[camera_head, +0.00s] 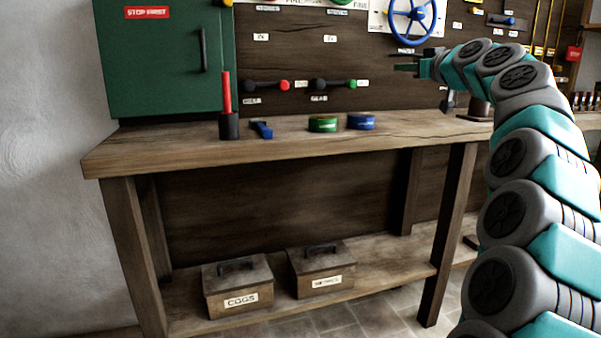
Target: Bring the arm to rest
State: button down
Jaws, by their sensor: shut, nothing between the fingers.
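My arm (525,150) rises along the right side of the head view and bends over to the left at its top. My gripper (405,67) is at its end, above the right part of the wooden workbench (200,155) and in front of the dark back board. It is shut and empty, pointing left, and looks apart from the bench top. The arm hides part of the bench's right end.
A green cabinet (160,65) is at left. A blue handwheel (412,20) is behind my gripper. Two lidded boxes (238,287) sit below.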

jog(key=s+a+f+g+p, duration=0.3)
jog(key=s+a+f+g, duration=0.7)
jog(key=s+a+f, duration=0.95)
jog(key=s+d+f+m+g+h+p, duration=0.1)
jog(key=s+d+f+g+h, duration=0.1)
jog(key=s+f, duration=0.5)
jog(key=s+d+f+m+g+h+p, duration=0.1)
jog(key=s+f, duration=0.7)
jog(key=s, duration=1)
jog(key=s+d+f+m+g+h+p, duration=0.1)
jog(key=s+d+f+g, duration=0.4)
jog(key=s, duration=0.8)
notch_tip(320, 180, down, 3)
jog(key=shift+d+f+m+g+h, duration=0.15)
jog(key=shift+d+m+g+h, duration=0.15)
jog(key=shift+d+m+h, duration=0.5)
jog(key=shift+a, duration=0.15)
